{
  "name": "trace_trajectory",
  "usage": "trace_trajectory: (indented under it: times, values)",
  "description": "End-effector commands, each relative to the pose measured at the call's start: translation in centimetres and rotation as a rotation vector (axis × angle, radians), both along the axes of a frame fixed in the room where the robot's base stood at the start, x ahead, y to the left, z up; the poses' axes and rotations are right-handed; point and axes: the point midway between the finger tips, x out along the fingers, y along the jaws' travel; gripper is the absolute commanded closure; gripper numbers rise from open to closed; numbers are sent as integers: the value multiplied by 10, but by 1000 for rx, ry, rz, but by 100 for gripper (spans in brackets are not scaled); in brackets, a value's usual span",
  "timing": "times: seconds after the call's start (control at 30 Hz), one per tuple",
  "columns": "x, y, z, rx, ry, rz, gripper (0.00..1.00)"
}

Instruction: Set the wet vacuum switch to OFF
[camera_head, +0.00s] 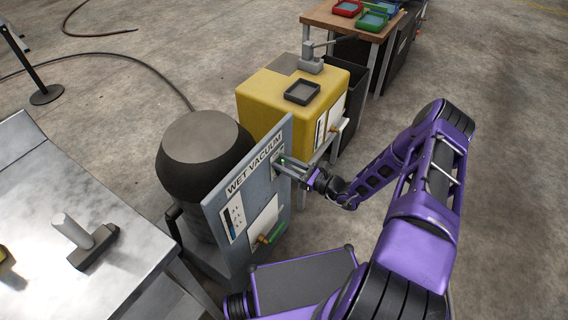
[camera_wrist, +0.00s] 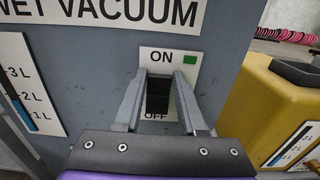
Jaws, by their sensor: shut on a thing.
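The wet vacuum's grey panel (camera_head: 282,135) stands upright, with a "WET VACUUM" sign (camera_head: 254,166) near its top. My gripper (camera_head: 281,163) reaches the panel from the right. In the wrist view, its two fingers (camera_wrist: 160,80) are shut on the switch, one on each side. In the head view, the gripper hides the switch.
A dark round tank (camera_head: 203,150) stands behind the panel. A yellow machine (camera_head: 275,105) with a grey tray stands beyond. A metal table (camera_head: 95,260) is at left, and a wooden table (camera_head: 335,20) at the back. A green-handled item (camera_head: 275,236) protrudes low on the panel.

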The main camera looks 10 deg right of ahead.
Motion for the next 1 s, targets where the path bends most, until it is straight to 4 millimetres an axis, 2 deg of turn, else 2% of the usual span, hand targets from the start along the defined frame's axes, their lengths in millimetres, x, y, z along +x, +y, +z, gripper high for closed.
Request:
trace_trajectory:
  times: [0.23,0.5,0.87,0.9,1.0]
  values:
    - [-3,-4,-15,129,-125,-4,100]
    - [-6,-6,-10,239,-239,-1,100]
    - [-6,-6,-10,251,-251,0,100]
    - [-6,-6,-10,251,-251,0,57]
    - [-6,-6,-10,250,-250,0,39]
